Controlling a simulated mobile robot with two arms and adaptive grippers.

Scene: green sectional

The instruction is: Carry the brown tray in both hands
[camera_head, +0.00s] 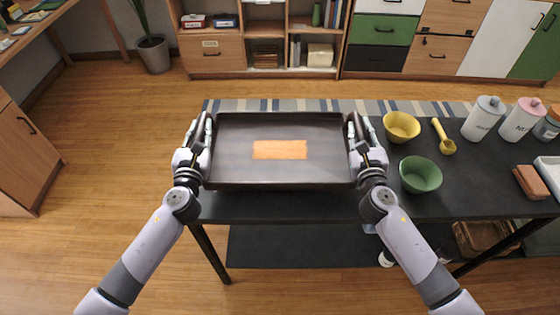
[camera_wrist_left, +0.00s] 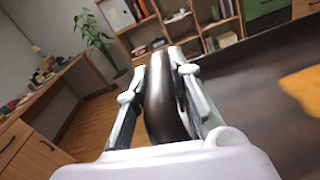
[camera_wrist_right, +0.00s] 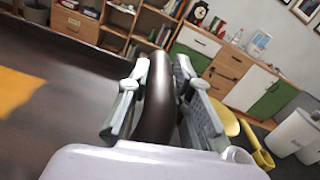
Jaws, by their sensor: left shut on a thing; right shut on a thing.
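The brown tray (camera_head: 230,165) is in the middle of the head view, over the left part of the dark table. An orange-brown rectangle (camera_head: 280,150) lies flat in its middle. My left gripper (camera_head: 203,130) is shut on the tray's left rim, which shows between its fingers in the left wrist view (camera_wrist_left: 163,100). My right gripper (camera_head: 355,130) is shut on the tray's right rim, which shows between its fingers in the right wrist view (camera_wrist_right: 157,100). The tray looks about level. I cannot tell whether its underside touches the table.
The dark table (camera_head: 300,205) extends to the right. On it are a yellow bowl (camera_head: 401,126) close to my right gripper, a green bowl (camera_head: 420,175), a yellow scoop (camera_head: 443,137) and white canisters (camera_head: 484,118). Shelves and cabinets line the back. Bare wooden floor lies left.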

